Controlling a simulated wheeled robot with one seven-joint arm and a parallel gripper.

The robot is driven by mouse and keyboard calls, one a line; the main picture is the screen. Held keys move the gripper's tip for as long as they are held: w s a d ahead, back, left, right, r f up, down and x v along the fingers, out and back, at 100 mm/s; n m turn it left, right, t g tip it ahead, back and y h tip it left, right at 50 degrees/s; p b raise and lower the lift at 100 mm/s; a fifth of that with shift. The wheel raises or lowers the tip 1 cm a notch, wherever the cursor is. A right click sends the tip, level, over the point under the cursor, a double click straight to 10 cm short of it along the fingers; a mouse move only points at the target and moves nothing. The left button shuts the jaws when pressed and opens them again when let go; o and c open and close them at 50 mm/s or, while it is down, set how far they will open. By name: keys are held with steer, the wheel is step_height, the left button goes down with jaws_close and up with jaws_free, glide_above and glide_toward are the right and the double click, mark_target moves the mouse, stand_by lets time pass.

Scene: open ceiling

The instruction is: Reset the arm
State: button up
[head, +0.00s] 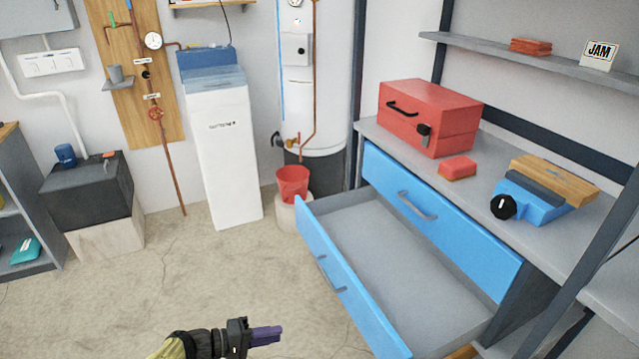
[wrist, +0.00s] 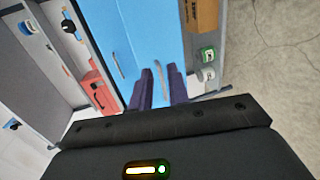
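My gripper (head: 265,336) is at the bottom of the head view, over the floor and left of the open lower drawer, clear of it. Its purple fingers point right. In the wrist view, the two purple fingers (wrist: 162,86) stand close together with a narrow gap between them. Nothing shows held in them. Blue drawer fronts (wrist: 130,40) lie beyond the fingertips. Most of my arm is out of view.
The lower drawer (head: 318,270) stands pulled out and empty; the upper drawer (head: 430,215) is above it. A red toolbox (head: 430,115), a sponge (head: 457,168) and a blue tool (head: 535,200) sit on the worktop. The floor (head: 150,290) at left is clear.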

steer(key=d+r+m+g+y, duration=0.35)
steer(key=d+g+y, duration=0.35)
steer(key=d, duration=0.9)
steer(key=s+d+r+m+t+y, duration=0.1)
steer(key=s+d+r+t+y, duration=0.3)
steer(key=s+d+r+y, duration=0.6)
step_height(320, 180, up, 29)
steer(key=d+h+p, duration=0.1)
steer(key=h+p, duration=0.2)
steer(key=p, duration=2.2)
steer(key=shift+w+f, duration=0.2)
steer(key=shift+d, duration=0.1)
